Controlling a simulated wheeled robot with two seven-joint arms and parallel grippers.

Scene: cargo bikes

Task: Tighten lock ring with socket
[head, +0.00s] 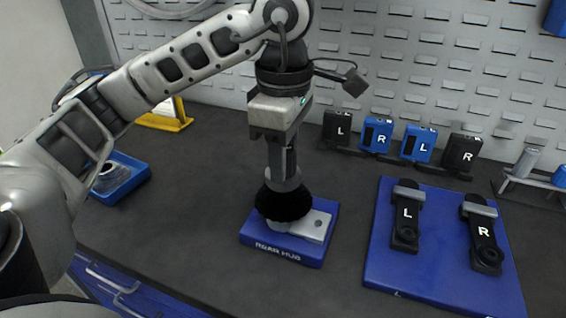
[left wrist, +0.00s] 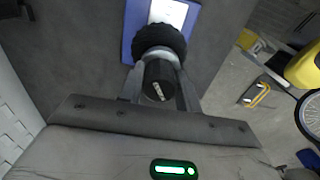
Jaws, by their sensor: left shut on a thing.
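My left gripper (head: 283,172) points straight down over the blue stand labelled REAR HUB (head: 254,236). It is shut on the socket, a dark cylinder (left wrist: 160,80) between its two fingers in the left wrist view. A wide black ribbed round piece (head: 283,203) sits directly below the fingers; it also shows in the left wrist view (left wrist: 160,40). I cannot tell whether it belongs to the socket or the hub. Beneath it is a light grey metal part (head: 316,226) on the stand. The lock ring is not discernible. My right gripper is not in view.
A blue mat (head: 440,270) with two black cranks marked L and R lies to the right. Black and blue blocks marked L and R (head: 376,136) stand behind. A blue tray (head: 122,180) is at the left. A slotted wall panel (head: 420,60) closes the back.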

